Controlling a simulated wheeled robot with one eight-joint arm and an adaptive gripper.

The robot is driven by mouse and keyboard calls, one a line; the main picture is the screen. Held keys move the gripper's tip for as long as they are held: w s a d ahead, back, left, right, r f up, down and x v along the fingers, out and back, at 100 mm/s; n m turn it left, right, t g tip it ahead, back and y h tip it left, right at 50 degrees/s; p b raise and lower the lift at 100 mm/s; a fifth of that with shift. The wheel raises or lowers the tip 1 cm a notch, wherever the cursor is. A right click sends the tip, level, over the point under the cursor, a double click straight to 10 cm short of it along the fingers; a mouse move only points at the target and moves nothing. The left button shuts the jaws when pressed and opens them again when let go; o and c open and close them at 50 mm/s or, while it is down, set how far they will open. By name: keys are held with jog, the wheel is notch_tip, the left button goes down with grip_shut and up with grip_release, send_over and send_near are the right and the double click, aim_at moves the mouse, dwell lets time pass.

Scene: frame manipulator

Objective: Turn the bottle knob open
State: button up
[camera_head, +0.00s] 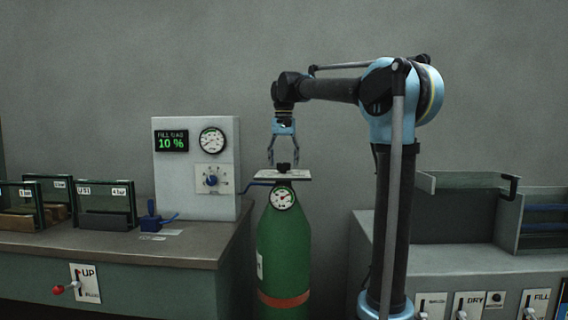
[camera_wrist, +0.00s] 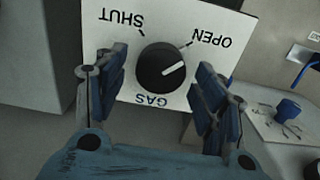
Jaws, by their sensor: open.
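The black bottle knob (camera_wrist: 162,67) sits on a white plate (camera_wrist: 100,22) marked SHUT, OPEN and GAS in the wrist view. Its white pointer line points right and slightly up, near the OPEN tick but not exactly along it. In the head view the knob (camera_head: 284,168) is on the plate (camera_head: 297,175) atop the green gas bottle (camera_head: 284,245), which has a round gauge (camera_head: 283,197). My gripper (camera_head: 283,162) points down above the plate. Its fingers are open on either side of the knob, with visible gaps in the wrist view (camera_wrist: 162,62).
A grey panel (camera_head: 225,150) with a "10 %" display and gauge stands left of the bottle on a bench (camera_head: 200,250). A blue lever (camera_head: 151,218) and glass-sided holders (camera_head: 105,205) are there. A grey cabinet (camera_head: 450,258) with switches stands right.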

notch_tip(320, 180, up, 12)
dwell(0.6)
jog(key=shift+f, duration=0.1)
